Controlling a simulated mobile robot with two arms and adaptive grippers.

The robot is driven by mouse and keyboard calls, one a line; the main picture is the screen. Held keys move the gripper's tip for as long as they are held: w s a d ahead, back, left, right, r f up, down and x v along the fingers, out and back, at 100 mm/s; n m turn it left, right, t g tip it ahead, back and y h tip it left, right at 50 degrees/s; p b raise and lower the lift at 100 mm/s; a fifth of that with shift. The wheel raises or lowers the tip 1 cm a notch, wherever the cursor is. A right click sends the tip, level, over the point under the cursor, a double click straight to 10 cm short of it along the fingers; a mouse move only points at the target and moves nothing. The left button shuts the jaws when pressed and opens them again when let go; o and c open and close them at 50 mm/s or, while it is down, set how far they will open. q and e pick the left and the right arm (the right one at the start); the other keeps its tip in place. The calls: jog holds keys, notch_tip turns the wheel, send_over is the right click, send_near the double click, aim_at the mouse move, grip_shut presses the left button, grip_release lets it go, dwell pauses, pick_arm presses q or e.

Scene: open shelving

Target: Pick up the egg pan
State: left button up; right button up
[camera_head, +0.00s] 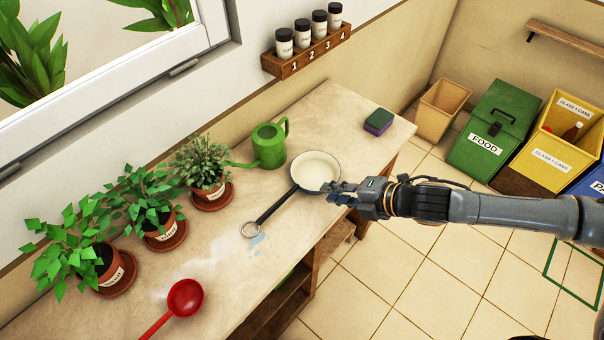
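The egg pan (315,169) is a small pan with a cream inside, a dark rim and a long dark handle ending in a ring. It sits on the wooden shelf top, handle pointing to the lower left. My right gripper (332,190) comes in from the right and lies at the pan's near right rim, overlapping it in the picture. I cannot tell whether it touches the pan or whether its fingers are open. My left gripper is not in view.
A green watering can (268,146) stands behind the pan. Potted plants (206,185) line the wall side. A red ladle (185,298) lies at the front left and a sponge (378,121) at the far right. A spice rack (306,51) hangs above. Bins (492,130) stand on the floor.

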send_near(296, 189)
jog(key=x, duration=0.3)
jog(key=shift+a, duration=0.15)
jog(key=shift+w+a+f+p, duration=0.2)
jog(key=shift+a+p, duration=0.05)
jog(key=shift+p, duration=0.05)
jog(key=shift+w+a+f, duration=0.2)
jog(key=shift+a, duration=0.1)
jog(key=p+x, duration=0.1)
jog(key=x, duration=0.2)
jog(key=shift+a+f, duration=0.1)
jog(key=shift+f, duration=0.05)
jog(key=shift+w+a+f, duration=0.35)
jog(key=shift+f, duration=0.05)
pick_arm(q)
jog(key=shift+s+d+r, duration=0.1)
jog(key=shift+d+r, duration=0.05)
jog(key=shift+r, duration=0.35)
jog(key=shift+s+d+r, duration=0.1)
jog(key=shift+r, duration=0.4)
pick_arm(e)
jog(key=shift+r, duration=0.1)
grip_shut()
